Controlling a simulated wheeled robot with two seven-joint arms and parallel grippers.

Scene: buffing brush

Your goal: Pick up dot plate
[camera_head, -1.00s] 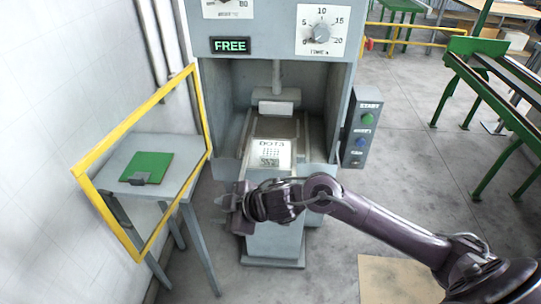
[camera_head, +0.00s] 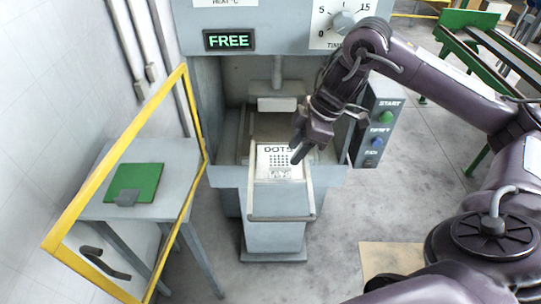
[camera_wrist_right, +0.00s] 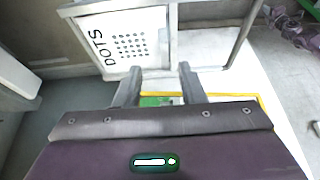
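The dot plate (camera_head: 272,172) is a white plate marked "DOTS" with a grid of black dots. It lies on the grey tray at the front of the machine. It also shows in the right wrist view (camera_wrist_right: 122,45), beyond the fingertips. My right gripper (camera_head: 299,156) points down at the plate's right side and hides part of it. Its two fingers (camera_wrist_right: 157,78) are apart with nothing between them. I cannot tell the exact height of the fingertips above the plate. My left gripper is not in view.
The grey machine has a "FREE" display (camera_head: 230,40) and a press head (camera_head: 279,103) above the tray (camera_head: 282,214). A button box (camera_head: 378,125) stands at its right. A yellow frame (camera_head: 128,140) is open at left, by a side table with a green plate (camera_head: 135,182).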

